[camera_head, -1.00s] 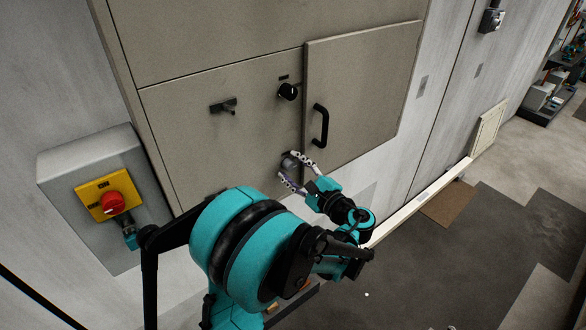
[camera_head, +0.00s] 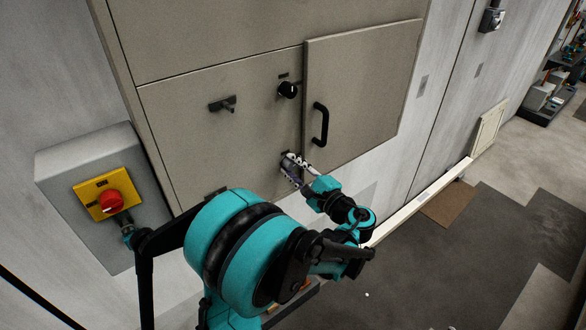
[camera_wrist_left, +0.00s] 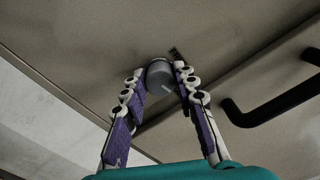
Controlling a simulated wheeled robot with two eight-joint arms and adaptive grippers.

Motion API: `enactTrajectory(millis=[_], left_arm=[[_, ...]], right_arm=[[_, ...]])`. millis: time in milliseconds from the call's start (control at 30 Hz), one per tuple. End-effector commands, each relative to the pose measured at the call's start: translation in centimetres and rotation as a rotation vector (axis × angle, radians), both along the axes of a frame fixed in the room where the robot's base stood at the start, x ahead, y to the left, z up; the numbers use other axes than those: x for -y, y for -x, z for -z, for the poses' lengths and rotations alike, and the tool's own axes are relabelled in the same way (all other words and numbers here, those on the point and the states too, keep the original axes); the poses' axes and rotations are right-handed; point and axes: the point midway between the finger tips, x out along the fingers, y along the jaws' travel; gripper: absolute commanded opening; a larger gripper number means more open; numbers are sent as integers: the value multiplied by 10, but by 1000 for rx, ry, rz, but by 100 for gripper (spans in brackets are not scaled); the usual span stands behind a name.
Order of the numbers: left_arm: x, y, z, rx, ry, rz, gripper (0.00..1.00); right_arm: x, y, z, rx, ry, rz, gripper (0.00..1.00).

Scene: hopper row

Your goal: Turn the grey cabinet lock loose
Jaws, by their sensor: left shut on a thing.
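The grey cabinet lock (camera_wrist_left: 159,77) is a short round knob on the beige cabinet front, and it shows between the fingers in the left wrist view. In the head view the fingers mostly hide the lock (camera_head: 287,160). My left gripper (camera_head: 292,166) reaches it from the lower right. In the left wrist view the two jointed fingers of the left gripper (camera_wrist_left: 164,85) are closed on the lock, one on each side. My right gripper is not in view.
A cabinet door with a black handle (camera_head: 321,125) is just right of the lock. A black rotary knob (camera_head: 288,90) and a black latch (camera_head: 224,105) sit higher on the cabinet. A grey box with a red switch (camera_head: 111,202) is at left.

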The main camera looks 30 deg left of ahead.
Motion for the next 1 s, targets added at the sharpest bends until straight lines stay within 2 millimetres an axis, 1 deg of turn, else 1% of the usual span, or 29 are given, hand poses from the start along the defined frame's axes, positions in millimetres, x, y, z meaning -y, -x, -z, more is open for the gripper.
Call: enactTrajectory(millis=[300, 1000], left_arm=[[0, 0, 2, 269, 111, -1, 0], [0, 1, 4, 881, 366, -1, 0]], right_arm=[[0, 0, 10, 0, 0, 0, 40], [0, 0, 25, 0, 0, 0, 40]])
